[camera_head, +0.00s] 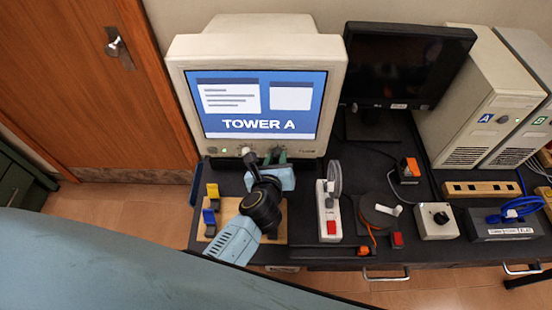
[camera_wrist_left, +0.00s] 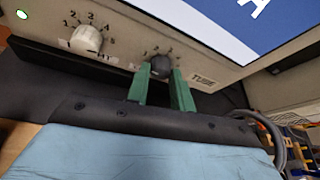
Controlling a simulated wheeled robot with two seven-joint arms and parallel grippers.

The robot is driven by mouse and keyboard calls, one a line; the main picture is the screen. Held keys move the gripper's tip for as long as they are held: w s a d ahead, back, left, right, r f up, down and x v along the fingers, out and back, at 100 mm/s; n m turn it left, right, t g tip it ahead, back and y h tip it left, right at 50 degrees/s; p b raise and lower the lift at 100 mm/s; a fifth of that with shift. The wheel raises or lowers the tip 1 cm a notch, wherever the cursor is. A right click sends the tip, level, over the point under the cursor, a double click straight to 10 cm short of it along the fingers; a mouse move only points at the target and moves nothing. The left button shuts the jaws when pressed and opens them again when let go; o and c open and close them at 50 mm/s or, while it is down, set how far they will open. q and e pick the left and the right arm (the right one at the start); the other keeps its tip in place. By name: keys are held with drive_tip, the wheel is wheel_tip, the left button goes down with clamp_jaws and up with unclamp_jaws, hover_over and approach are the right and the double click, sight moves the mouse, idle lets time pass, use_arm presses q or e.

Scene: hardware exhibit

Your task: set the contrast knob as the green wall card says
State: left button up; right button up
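The beige monitor (camera_head: 257,86) shows "TOWER A" on a blue screen. Two knobs sit on its front lower edge: a white knob (camera_wrist_left: 87,38) at left and a dark knob (camera_wrist_left: 160,67) at right, each with a printed number scale. Their names are too small to read. My left gripper (camera_head: 275,157) is at the dark knob. In the left wrist view its green fingers (camera_wrist_left: 160,80) flank that knob closely on both sides and appear to touch it. The knob's pointer is hard to make out. The green wall card and my right gripper are not in view.
A black monitor (camera_head: 405,65) and two beige towers (camera_head: 482,98) stand to the right. On the dark bench (camera_head: 300,180) are a switch strip (camera_head: 328,212), a reel (camera_head: 380,210) and a grey knob box (camera_head: 435,221). A wooden board with blue and yellow clips (camera_head: 212,205) lies under my left arm.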

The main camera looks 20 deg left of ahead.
use_arm(q)
clamp_jaws()
drive_tip(key=shift+m+p, duration=0.3)
drive_tip(key=shift+d+r+m+g+y+p, duration=0.1)
drive_tip(key=shift+d+m+g+y+p, duration=0.15)
drive_tip(key=shift+m+y+p, duration=0.5)
drive_tip(key=shift+m+y, duration=0.45)
drive_tip(key=shift+m, duration=0.2)
drive_tip(key=shift+d+m+y, duration=0.1)
drive_tip(key=shift+m+y, duration=0.6)
drive_tip(key=shift+m, duration=0.2)
drive_tip(key=shift+g, duration=0.25)
